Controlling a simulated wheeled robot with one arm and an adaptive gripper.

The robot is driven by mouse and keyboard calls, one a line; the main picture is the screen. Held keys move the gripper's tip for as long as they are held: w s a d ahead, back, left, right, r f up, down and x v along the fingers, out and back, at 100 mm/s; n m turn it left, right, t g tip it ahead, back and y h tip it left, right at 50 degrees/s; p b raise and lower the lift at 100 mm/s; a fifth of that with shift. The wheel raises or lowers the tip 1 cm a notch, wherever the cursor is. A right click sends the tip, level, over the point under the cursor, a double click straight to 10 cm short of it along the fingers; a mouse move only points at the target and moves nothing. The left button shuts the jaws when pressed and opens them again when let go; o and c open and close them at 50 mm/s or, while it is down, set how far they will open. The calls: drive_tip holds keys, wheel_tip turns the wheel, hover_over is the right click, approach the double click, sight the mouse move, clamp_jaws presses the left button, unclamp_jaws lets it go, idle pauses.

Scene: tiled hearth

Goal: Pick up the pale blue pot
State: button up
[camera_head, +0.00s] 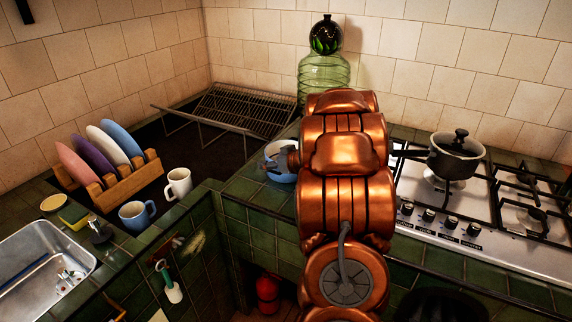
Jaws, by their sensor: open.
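The pale blue pot (283,178) sits on the green tiled counter in the middle, left of the stove. My copper arm hides its right side.
A dark lidded saucepan (456,156) stands on the gas stove (480,226) at right. A green glass bottle (323,75) and a wire rack (228,108) are behind. White (179,184) and blue (137,215) mugs, a plate rack (125,183) and a sink (40,270) are left.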

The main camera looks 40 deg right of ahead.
drive_tip(key=shift+a+x, duration=0.2)
drive_tip(key=shift+x, duration=1.85)
drive_tip(key=shift+f, duration=0.1)
drive_tip(key=shift+s, duration=0.1)
clamp_jaws()
